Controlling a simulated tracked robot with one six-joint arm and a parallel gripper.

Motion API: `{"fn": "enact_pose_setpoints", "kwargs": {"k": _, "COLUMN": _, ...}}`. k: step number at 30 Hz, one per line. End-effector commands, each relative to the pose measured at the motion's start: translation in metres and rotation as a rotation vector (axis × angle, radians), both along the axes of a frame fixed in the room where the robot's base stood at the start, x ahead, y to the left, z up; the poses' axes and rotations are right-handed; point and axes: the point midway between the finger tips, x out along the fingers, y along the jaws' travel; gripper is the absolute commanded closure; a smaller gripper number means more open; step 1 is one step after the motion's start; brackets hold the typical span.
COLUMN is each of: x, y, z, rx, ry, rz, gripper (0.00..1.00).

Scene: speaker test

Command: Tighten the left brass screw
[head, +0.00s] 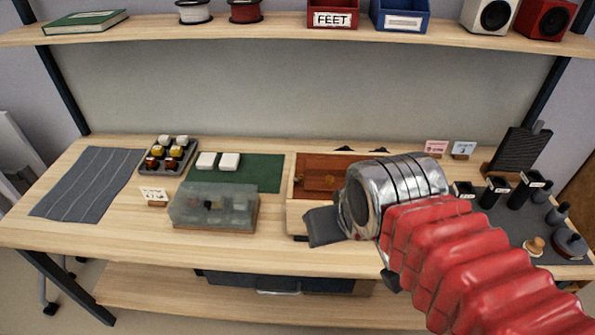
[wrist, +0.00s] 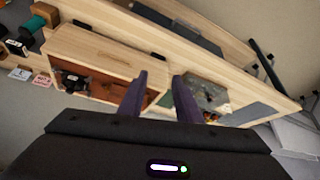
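A pale wooden speaker box (head: 297,215) stands mid-table, with a reddish-brown panel (head: 340,162) in its upper face. A small brass-coloured spot (head: 299,181) shows at the panel's left; I cannot tell if it is the left screw. The box also shows in the wrist view (wrist: 95,48), tilted, with small dark parts inside. My gripper (head: 318,228) is at the box's front right, partly covering it. In the wrist view its two dark fingers (wrist: 160,90) are apart with nothing between them; the left one overlaps the box.
A clear-lidded case (head: 213,207) stands left of the box, by a green mat (head: 258,172) with white blocks. A tray of small jars (head: 168,154) and a grey cloth (head: 88,183) lie farther left. Black holders (head: 525,190) and small knobbed items stand at right. A shelf (head: 280,32) runs above.

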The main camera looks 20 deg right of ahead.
Motion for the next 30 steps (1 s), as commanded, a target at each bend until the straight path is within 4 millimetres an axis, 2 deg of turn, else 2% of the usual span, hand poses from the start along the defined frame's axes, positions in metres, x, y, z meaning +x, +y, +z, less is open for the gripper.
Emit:
{"fn": "enact_pose_setpoints", "kwargs": {"k": 5, "x": 0.008, "y": -0.006, "z": 0.005, "rx": -0.057, "ry": 0.014, "rz": 0.091, "gripper": 0.69}}
{"fn": "enact_pose_setpoints", "kwargs": {"k": 8, "x": 0.018, "y": -0.006, "z": 0.011, "rx": -0.123, "ry": 0.031, "rz": 0.203, "gripper": 0.69}}
{"fn": "enact_pose_setpoints", "kwargs": {"k": 19, "x": 0.072, "y": -0.002, "z": 0.034, "rx": -0.451, "ry": 0.12, "rz": 0.788, "gripper": 0.69}}
{"fn": "enact_pose_setpoints", "kwargs": {"k": 30, "x": 0.133, "y": 0.008, "z": 0.045, "rx": -0.747, "ry": 0.228, "rz": 1.399, "gripper": 0.69}}
